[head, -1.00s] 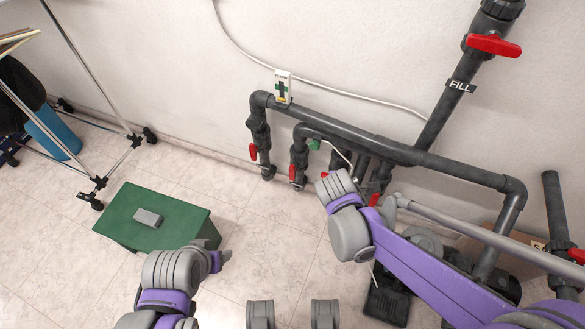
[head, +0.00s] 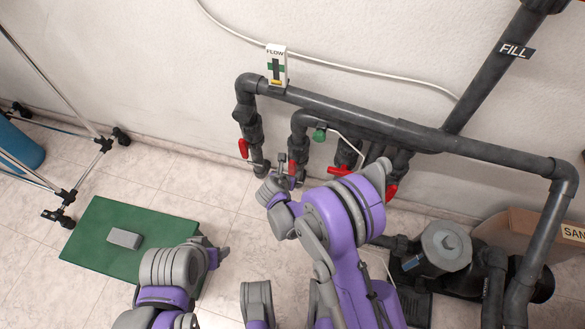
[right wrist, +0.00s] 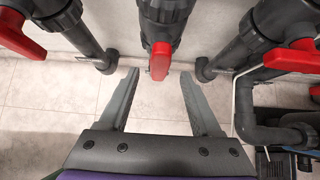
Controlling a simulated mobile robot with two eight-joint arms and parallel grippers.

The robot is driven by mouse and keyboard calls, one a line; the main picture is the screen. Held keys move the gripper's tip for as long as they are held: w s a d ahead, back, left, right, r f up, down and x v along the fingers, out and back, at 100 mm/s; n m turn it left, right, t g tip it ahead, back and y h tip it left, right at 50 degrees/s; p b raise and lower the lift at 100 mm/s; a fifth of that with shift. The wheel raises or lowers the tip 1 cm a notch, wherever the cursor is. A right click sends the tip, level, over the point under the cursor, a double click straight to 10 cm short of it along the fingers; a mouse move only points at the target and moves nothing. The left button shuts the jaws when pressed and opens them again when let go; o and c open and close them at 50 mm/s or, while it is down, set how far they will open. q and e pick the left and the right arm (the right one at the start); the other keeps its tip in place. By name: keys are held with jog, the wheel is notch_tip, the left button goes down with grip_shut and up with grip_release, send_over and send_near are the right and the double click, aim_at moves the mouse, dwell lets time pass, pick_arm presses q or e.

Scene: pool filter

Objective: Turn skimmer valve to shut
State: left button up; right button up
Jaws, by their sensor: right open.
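Several dark grey pipes with red-handled valves stand along the wall. No skimmer label is legible, so I cannot tell which valve is the skimmer's. In the head view, the leftmost red handle (head: 243,148) hangs clear of my gripper. My right gripper (head: 286,167) is at the second pipe and partly covers its valve. In the right wrist view, my right gripper (right wrist: 159,80) is open. A red handle (right wrist: 160,61), seen nearly end-on, lies between its fingertips, with gaps on both sides. My left gripper (head: 220,255) is low over the floor; its jaws are unclear.
Neighbouring red handles flank the gripper in the right wrist view, at left (right wrist: 20,35) and right (right wrist: 292,59). A horizontal pipe (head: 370,121) runs above the valves. Floor between is clear.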

aim_at(291, 170)
jog(key=b+x, duration=0.1)
jog(key=x, duration=0.6)
grip_shut()
